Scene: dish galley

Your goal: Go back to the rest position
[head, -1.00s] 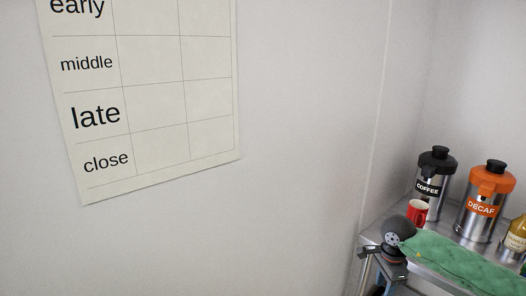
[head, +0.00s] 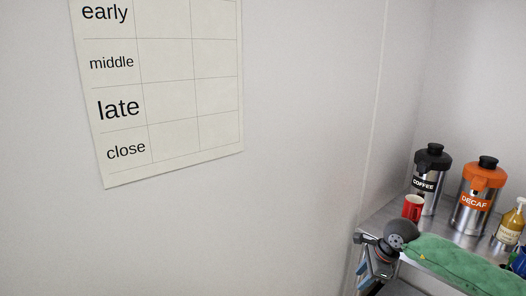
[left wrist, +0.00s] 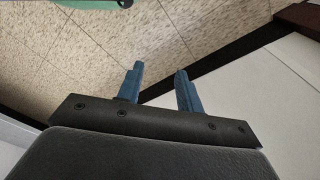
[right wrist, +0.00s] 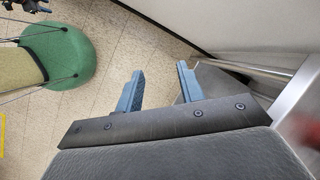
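My right gripper (head: 370,276) shows at the lower right of the head view, at the left end of the steel counter, pointing down. In the right wrist view (right wrist: 160,72) its two blue fingers are apart with nothing between them. Bare speckled floor and the wall's foot lie beyond them. My left gripper is outside the head view. In the left wrist view (left wrist: 160,76) its blue fingers are apart and empty, above the floor near a dark baseboard.
The steel counter (head: 378,221) carries a red mug (head: 413,208), a black-topped coffee dispenser (head: 430,183), an orange decaf dispenser (head: 476,199) and an amber bottle (head: 511,224). A shift chart (head: 168,95) hangs on the wall. The counter edge is close to my right gripper.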

